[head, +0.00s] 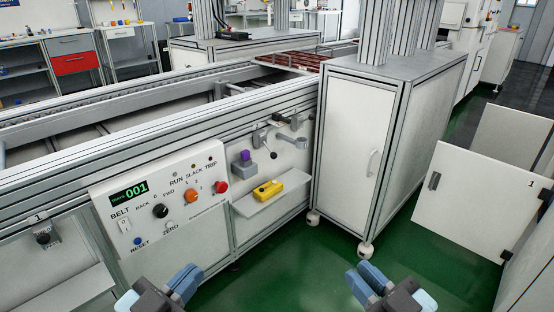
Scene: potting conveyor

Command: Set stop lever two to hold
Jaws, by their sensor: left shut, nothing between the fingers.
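A small lever with a black ball knob (272,155) hangs from the conveyor's side panel, right of the control box. A grey arm-like part (292,141) sits beside it. I cannot read any number or hold mark there. Another black-knobbed fitting (43,238) sits at the far left under a label "1". My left gripper (186,280) is shut and empty at the bottom, in front of and below the control box. My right gripper (366,282) looks shut and empty over the green floor at the bottom right. Both grippers are well apart from the levers.
The control box (150,180) carries a "001" display, knobs and buttons. A shelf (270,195) holds a yellow device (268,190); a purple-topped grey block (244,160) is above it. A white cabinet (362,130) stands right of the lever. The floor ahead is clear.

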